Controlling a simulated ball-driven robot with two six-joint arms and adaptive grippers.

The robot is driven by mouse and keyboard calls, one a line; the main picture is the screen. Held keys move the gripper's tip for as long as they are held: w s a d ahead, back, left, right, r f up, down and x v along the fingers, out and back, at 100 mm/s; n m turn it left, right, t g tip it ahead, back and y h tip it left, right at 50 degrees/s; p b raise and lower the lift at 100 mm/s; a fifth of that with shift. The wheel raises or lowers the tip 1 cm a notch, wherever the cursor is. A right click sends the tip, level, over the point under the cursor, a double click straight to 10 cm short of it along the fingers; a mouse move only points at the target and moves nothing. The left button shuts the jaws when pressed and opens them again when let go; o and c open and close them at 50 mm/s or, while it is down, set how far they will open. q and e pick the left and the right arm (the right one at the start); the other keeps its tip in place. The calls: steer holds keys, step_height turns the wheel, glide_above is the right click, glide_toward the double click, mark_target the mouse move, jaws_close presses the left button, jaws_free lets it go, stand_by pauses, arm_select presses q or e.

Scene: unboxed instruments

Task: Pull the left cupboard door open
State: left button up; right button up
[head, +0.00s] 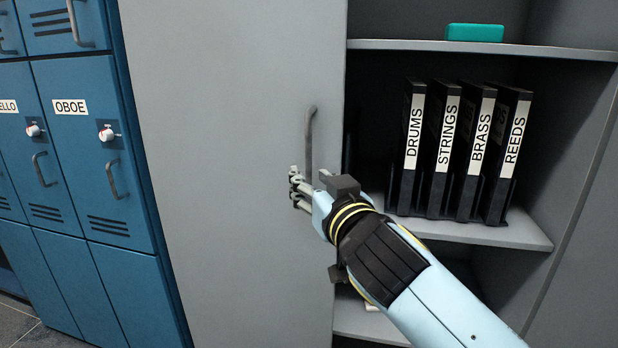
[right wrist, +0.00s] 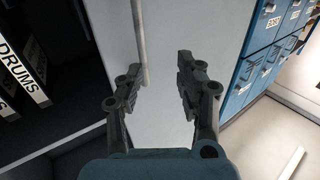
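The left cupboard door (head: 235,120) is a tall grey panel covering the left part of the cupboard. I cannot tell whether it stands slightly ajar. Its vertical bar handle (head: 309,140) is near the door's right edge. My right gripper (head: 298,190) is at the lower end of the handle. In the right wrist view my right gripper (right wrist: 160,75) has its fingers apart, with the door (right wrist: 170,120) behind them. The handle (right wrist: 140,40) shows there close to the left finger, its lower end between the fingers; contact is not clear. My left gripper is out of view.
The cupboard's right side is open, with black binders (head: 448,145) on a shelf (head: 500,233) and a teal box (head: 474,33) above. Blue lockers (head: 100,190) stand left of the door. My right forearm crosses in front of the lower shelves.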

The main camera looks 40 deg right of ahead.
steer(key=shift+v, duration=2.35)
steer(key=shift+a+b, duration=0.1)
steer(key=shift+b, duration=0.25)
